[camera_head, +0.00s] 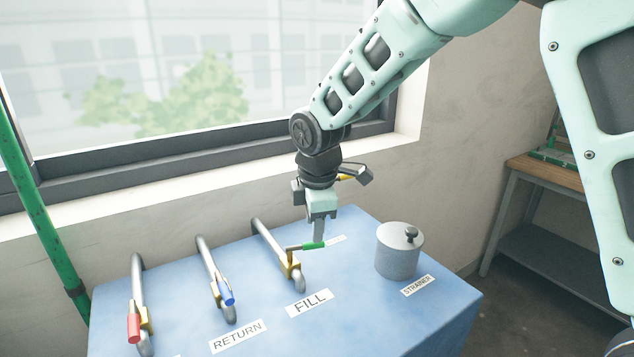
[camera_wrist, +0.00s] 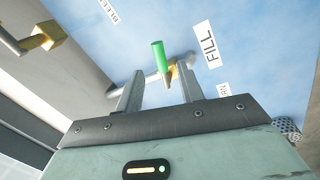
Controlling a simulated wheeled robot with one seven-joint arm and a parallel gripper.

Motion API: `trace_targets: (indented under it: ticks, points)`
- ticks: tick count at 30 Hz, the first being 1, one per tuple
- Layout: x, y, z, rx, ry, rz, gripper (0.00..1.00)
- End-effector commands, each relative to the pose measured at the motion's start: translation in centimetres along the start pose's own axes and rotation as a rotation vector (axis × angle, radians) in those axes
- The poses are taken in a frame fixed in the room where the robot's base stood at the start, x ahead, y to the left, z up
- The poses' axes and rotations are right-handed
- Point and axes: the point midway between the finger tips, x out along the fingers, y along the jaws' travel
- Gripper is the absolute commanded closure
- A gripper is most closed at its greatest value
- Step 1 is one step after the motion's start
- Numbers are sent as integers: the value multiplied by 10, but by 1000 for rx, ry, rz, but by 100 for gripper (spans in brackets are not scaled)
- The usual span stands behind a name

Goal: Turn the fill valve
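The fill valve is a brass body (camera_head: 290,264) on a grey pipe, behind the FILL label (camera_head: 309,303). Its lever has a green grip (camera_head: 313,245) that points right, across the pipe, in the head view. My gripper (camera_head: 318,236) points down at the grip's outer end. In the wrist view my gripper (camera_wrist: 160,69) is open, its two fingers well apart. The green grip (camera_wrist: 159,56) shows between and beyond the fingertips, with a gap on each side. I cannot tell whether the fingers reach down around it.
To the left stand a blue-handled valve (camera_head: 226,292) by the RETURN label (camera_head: 238,337) and a red-handled valve (camera_head: 134,328). A lidded grey strainer (camera_head: 398,255) stands to the right on the blue top (camera_head: 375,315). The wall and window (camera_head: 160,90) are behind.

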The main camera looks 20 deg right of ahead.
Motion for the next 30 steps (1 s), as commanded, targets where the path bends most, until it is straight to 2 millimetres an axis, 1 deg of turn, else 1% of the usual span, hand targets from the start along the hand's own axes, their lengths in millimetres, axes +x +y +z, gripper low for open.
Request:
trace_targets:
  ticks: [1, 9, 12, 15, 18, 21, 30]
  points:
    - [-12, 1, 0, 1, 3, 6, 62]
    - [-76, 0, 0, 1, 3, 6, 62]
    - [-96, 1, 0, 0, 2, 5, 62]
    - [-111, 0, 0, 0, 1, 3, 62]
    - [-122, 0, 0, 0, 1, 3, 62]
    - [-127, 0, 0, 0, 1, 1, 62]
    - [-129, 0, 0, 0, 0, 0, 62]
